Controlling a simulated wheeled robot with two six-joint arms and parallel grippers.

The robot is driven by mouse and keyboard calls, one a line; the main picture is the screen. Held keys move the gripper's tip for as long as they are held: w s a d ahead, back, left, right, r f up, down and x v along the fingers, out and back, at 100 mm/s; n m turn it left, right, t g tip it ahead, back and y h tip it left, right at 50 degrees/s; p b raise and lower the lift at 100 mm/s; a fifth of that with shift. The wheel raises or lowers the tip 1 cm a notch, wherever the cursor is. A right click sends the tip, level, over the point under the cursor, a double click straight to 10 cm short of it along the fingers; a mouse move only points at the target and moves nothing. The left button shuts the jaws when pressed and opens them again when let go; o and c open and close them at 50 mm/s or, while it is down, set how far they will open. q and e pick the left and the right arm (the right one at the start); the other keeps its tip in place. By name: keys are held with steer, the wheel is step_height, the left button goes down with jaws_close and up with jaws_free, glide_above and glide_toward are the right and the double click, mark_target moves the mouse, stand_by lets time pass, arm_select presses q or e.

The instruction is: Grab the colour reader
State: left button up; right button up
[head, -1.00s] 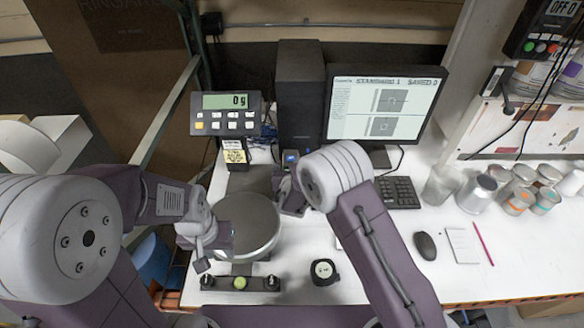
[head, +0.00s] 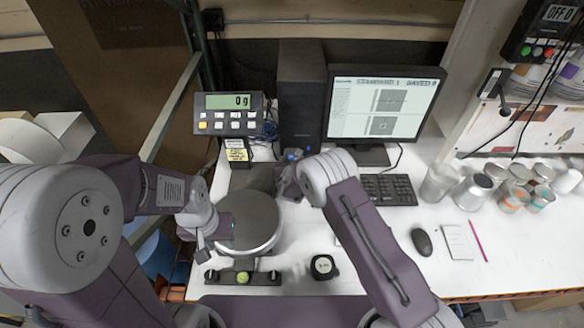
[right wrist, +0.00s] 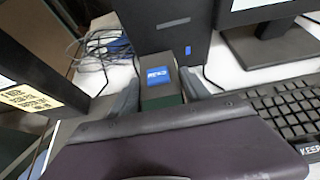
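The colour reader, a small dark upright block with a blue label on top (right wrist: 160,76), stands in front of the black computer tower in the right wrist view. In the head view its blue top (head: 293,154) shows just past my right gripper (head: 288,178). In the right wrist view my right gripper (right wrist: 160,98) has its fingers apart, one on each side of the reader. Thin gaps seem to remain, and the reader's lower part is hidden by my gripper body. My left gripper (head: 205,250) hangs at the left edge of the round scale plate; its fingers are too small to read.
The computer tower (head: 301,95) stands behind the reader. The monitor (head: 385,108) and keyboard (head: 388,189) are to its right. The scale plate (head: 250,220) and its 0 g display (head: 228,113) are left. A tape measure (head: 323,266) lies in front.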

jaws_close()
steer(key=shift+w+a, duration=0.1)
steer(key=shift+w, duration=0.05)
steer(key=shift+r, duration=0.1)
steer(key=shift+r, duration=0.25)
step_height(320, 180, up, 4)
steer(key=shift+f+p, duration=0.25)
steer(key=shift+p, duration=0.6)
steer(key=d+r+b, duration=0.1)
steer(key=d+r, duration=0.2)
steer(key=d, duration=0.3)
steer(key=s+d+r+b, duration=0.1)
steer(key=d+r+b, duration=0.1)
steer(key=d+r, duration=0.2)
steer(key=shift+s+d, duration=0.15)
steer(key=shift+d, duration=0.7)
